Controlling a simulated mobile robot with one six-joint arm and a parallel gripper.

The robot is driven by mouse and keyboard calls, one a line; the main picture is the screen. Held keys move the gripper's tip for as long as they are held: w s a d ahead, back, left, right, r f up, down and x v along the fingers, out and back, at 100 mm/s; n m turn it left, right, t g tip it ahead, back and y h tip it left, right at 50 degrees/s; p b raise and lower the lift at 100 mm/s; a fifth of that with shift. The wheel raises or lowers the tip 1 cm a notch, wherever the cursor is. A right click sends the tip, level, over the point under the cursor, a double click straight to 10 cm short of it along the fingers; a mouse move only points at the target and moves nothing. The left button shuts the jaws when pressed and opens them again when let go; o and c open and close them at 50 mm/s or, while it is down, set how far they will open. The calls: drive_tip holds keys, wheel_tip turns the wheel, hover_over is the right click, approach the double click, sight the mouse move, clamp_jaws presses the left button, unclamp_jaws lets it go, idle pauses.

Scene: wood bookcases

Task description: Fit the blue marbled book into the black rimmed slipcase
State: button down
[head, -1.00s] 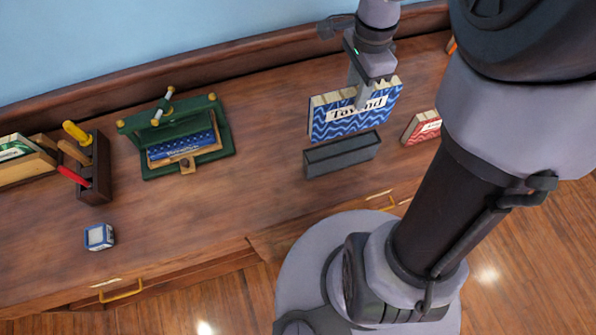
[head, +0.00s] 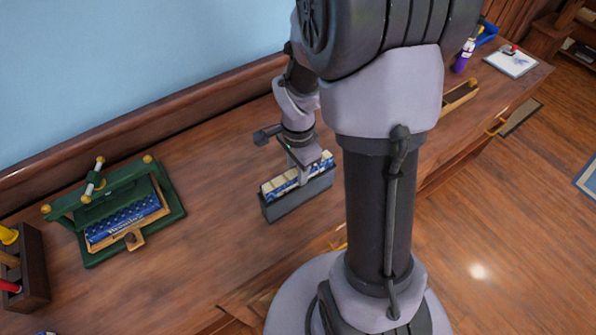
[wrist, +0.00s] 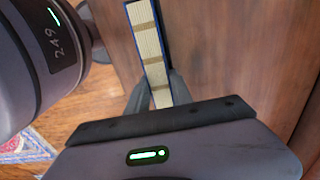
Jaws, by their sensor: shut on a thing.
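The blue marbled book (head: 277,187) stands upright with its lower part inside the dark grey slipcase (head: 301,204) on the wood desk top. Only its upper strip, with the cream page edge and some blue cover, shows above the rim. My gripper (head: 302,179) is shut on the book from above, near its middle. In the wrist view the page edge of the book (wrist: 147,45) runs up between the fingers of my gripper (wrist: 150,98). The slipcase cannot be made out there, and how deep the book sits is hidden.
A green press (head: 175,208) holding another blue book stands to the left. A dark tool rack (head: 32,270) is at the far left. A wooden tray (head: 460,97), a purple bottle (head: 463,58) and a white board (head: 511,61) are at the right. The desk between press and slipcase is clear.

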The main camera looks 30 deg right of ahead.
drive_tip(key=shift+r, duration=0.1)
drive_tip(key=c, duration=1.1)
unclamp_jaws()
wheel_tip(320, 180, up, 16)
drive_tip(key=a+n+t+p, duration=0.1)
drive_tip(key=a+n+p, duration=0.15)
drive_tip(key=p, duration=0.25)
drive_tip(key=s+a+r+n+t, duration=0.1)
drive_tip(key=s+a+r+n, duration=0.2)
drive_tip(key=a, duration=0.1)
drive_tip(key=s+a+r+n+t+y, duration=0.1)
drive_tip(key=s+a+r+n+t, duration=0.1)
drive_tip(key=s+a+r+n, duration=0.1)
drive_tip(key=s+a+r+n+t+y, duration=0.1)
drive_tip(key=s+a+r+n, duration=0.2)
drive_tip(key=s+a+n, duration=0.1)
drive_tip(key=shift+s+a+r+n+t, duration=0.15)
drive_tip(key=shift+s+a+n+t, duration=0.25)
drive_tip(key=shift+s+a, duration=0.2)
